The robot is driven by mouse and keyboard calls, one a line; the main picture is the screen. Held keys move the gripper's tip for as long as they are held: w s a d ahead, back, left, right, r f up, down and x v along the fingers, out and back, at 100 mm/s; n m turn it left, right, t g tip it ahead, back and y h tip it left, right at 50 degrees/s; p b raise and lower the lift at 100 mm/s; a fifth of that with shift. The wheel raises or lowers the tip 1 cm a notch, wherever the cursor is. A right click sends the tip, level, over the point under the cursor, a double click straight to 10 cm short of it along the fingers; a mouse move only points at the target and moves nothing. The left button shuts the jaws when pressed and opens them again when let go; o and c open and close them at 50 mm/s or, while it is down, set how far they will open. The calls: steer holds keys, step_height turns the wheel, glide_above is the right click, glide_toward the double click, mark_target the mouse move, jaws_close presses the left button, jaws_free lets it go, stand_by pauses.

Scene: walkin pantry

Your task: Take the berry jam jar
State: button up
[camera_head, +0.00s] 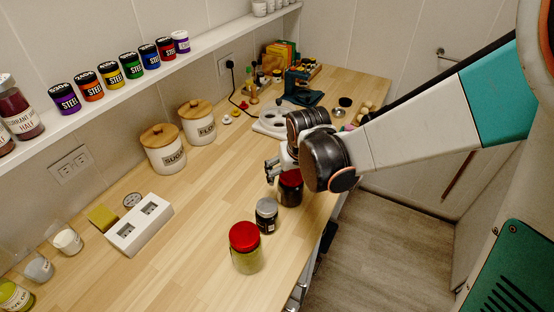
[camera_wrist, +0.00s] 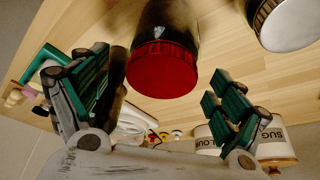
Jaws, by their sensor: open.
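A dark jar with a red lid (camera_head: 290,190), which looks like the berry jam jar, stands upright on the wooden counter near its front edge; its label cannot be read. My gripper (camera_head: 273,171) is open beside and partly above this jar, and my wrist hides part of the view around it. In the wrist view the dark jar (camera_wrist: 164,66) shows between the two spread green-padded fingers of my gripper (camera_wrist: 162,88), with no visible contact. A second red-lidded jar with greenish contents (camera_head: 246,252) and a grey-lidded jar (camera_head: 266,216) stand nearer the camera.
The grey-lidded jar also shows in the wrist view (camera_wrist: 285,24), close to the dark jar. Sugar (camera_head: 163,150) and flour (camera_head: 197,124) canisters stand by the wall, near a white block (camera_head: 139,225). A shelf (camera_head: 110,98) holds paint jars and a currant jam jar (camera_head: 20,115). Mid-counter is clear.

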steer(key=x, duration=0.1)
steer(key=b+x, duration=0.1)
steer(key=x, duration=0.1)
steer(key=b+x, duration=0.1)
steer(key=x, duration=0.1)
steer(key=shift+s+f, duration=0.15)
steer(key=shift+s, duration=0.1)
steer(key=c, duration=1.7)
